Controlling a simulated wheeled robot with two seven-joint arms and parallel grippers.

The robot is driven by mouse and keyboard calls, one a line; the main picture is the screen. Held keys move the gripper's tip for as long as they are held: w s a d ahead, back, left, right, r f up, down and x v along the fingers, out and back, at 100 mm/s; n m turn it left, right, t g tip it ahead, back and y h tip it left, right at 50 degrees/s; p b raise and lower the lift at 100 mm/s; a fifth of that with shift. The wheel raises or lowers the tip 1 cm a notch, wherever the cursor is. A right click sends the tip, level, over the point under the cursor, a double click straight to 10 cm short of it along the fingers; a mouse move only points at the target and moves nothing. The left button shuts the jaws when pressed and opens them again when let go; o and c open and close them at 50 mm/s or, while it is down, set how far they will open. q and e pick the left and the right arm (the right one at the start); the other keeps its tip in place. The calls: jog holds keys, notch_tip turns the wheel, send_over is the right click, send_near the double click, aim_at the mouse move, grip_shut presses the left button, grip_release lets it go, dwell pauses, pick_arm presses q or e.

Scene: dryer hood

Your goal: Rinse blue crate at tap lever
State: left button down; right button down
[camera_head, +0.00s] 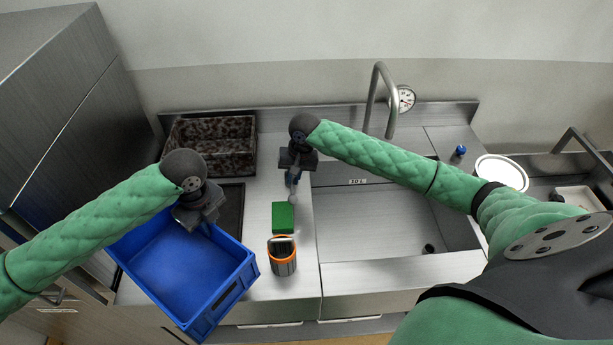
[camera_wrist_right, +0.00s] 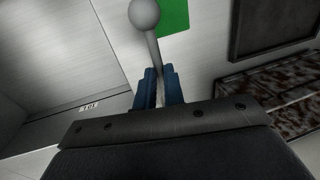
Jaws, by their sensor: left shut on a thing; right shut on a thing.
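The blue crate (camera_head: 187,262) is at the left in the head view, tilted, over the counter's front left part. My left gripper (camera_head: 207,222) is at its far right wall and is shut on it. My right gripper (camera_head: 295,176) is shut on the tap lever (camera_head: 292,191), a thin grey rod with a ball end, beside the sink's left edge. The right wrist view shows the lever (camera_wrist_right: 147,30) between the blue fingers (camera_wrist_right: 158,88). The tap spout (camera_head: 377,85) arches at the back of the sink (camera_head: 390,226). I cannot tell whether water flows.
A green block (camera_head: 283,217) and an orange-rimmed cup (camera_head: 283,262) stand on the counter between crate and sink. A dark speckled crate (camera_head: 213,146) is at the back left. A gauge (camera_head: 403,98), a blue-capped item (camera_head: 460,151) and a white plate (camera_head: 502,172) are at the right.

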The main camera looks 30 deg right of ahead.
aim_at(214, 235)
pick_arm(q)
jog(key=shift+d, duration=0.25)
jog(key=shift+w, duration=0.1)
pick_arm(e)
jog(key=c, duration=1.5)
grip_release()
